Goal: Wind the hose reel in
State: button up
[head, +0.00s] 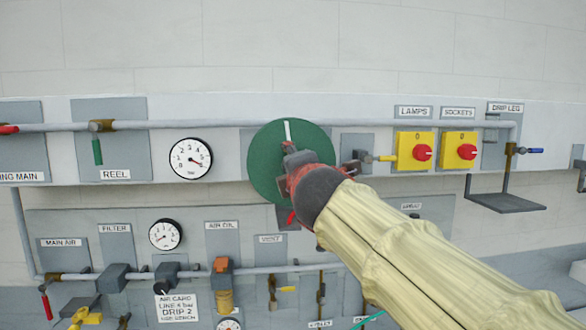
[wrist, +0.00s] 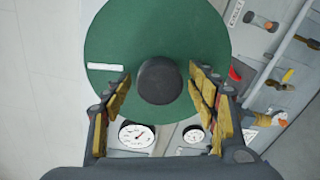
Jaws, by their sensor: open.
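The hose reel is a green disc (head: 262,160) on the upper panel, with a white stripe near its top edge. In the wrist view the green disc (wrist: 130,40) fills the upper middle, and its white stripe (wrist: 105,66) lies at the left. My gripper (wrist: 163,88) is open, with one yellow-padded finger on each side of the knob. In the head view my arm and gripper hide the disc's lower right and the knob.
A dial gauge (head: 191,158) is left of the disc. The green-handled valve (head: 98,150) labelled REEL is farther left. Yellow switch boxes with red knobs (head: 421,152) are at the right. A lower pipe run (head: 200,273) carries several valves and fittings. A dark shelf (head: 507,202) juts out at the far right.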

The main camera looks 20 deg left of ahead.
jog(key=v, duration=1.2)
dwell(0.5)
